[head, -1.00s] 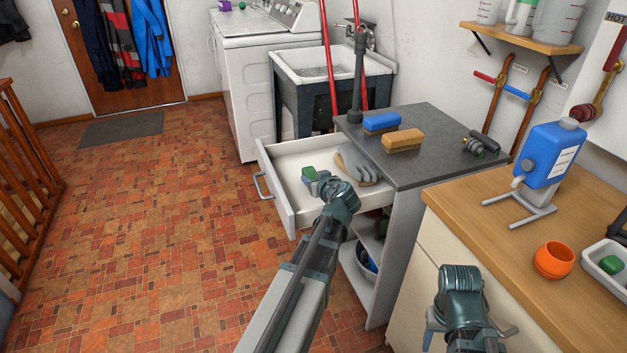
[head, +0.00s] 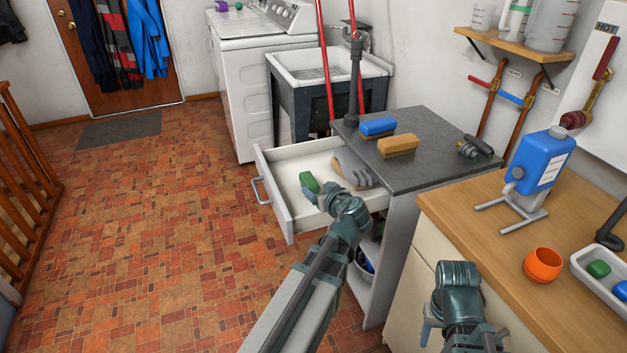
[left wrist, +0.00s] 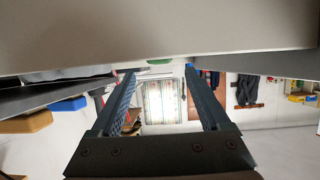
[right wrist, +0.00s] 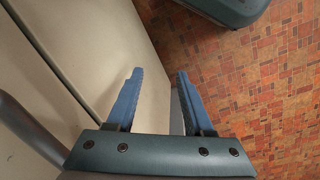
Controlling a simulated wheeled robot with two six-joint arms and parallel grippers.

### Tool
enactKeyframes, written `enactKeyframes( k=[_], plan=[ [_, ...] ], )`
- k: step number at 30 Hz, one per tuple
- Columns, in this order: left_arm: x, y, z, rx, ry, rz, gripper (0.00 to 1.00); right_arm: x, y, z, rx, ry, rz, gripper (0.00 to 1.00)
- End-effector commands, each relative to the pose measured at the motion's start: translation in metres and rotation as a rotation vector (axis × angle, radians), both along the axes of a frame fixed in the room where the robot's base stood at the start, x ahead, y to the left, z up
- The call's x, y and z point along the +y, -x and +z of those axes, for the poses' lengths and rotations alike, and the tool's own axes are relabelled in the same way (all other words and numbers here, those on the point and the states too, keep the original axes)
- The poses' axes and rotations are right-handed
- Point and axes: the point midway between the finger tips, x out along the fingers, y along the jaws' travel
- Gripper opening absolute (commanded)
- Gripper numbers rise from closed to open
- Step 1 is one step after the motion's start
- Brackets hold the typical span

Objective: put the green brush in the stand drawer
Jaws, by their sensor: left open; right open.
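The green brush (head: 309,182) lies inside the open stand drawer (head: 279,208), near its front left part. A sliver of the brush (left wrist: 160,61) shows at the top of the left wrist view, beyond the fingertips. My left gripper (head: 327,200) is open and empty at the drawer's near side, just right of the brush and apart from it; its spread fingers show in the left wrist view (left wrist: 158,76). My right gripper (right wrist: 158,75) is open and empty beside the counter front; my wrist hides much of it in the head view.
A grey glove (head: 352,170) lies in the drawer at the right. A blue brush (head: 378,126) and a tan brush (head: 398,146) lie on the dark stand top (head: 430,130). The wooden counter (head: 480,215) holds a blue jug (head: 541,160) and an orange cup (head: 543,264).

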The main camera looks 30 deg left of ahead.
Motion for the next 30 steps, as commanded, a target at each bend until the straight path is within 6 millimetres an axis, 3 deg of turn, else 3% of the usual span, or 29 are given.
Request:
enactKeyframes(
  k=[3,9,26,30],
  plan=[
    [-0.015,0.015,0.011,0.0,-0.001,-0.003,0.79,0.0,0.0,0.011,0.0,0.0,0.0,0.53],
    [-0.029,0.025,0.016,0.0,0.0,0.0,0.79,0.0,0.0,0.017,0.0,0.0,0.0,0.53],
    [-0.031,0.026,0.017,0.0,0.0,0.0,0.79,0.0,0.0,0.017,0.0,0.0,0.0,0.53],
    [-0.038,0.029,0.022,0.038,0.007,-0.008,0.79,0.0,0.0,0.028,0.0,0.0,0.0,0.53]
  ],
)
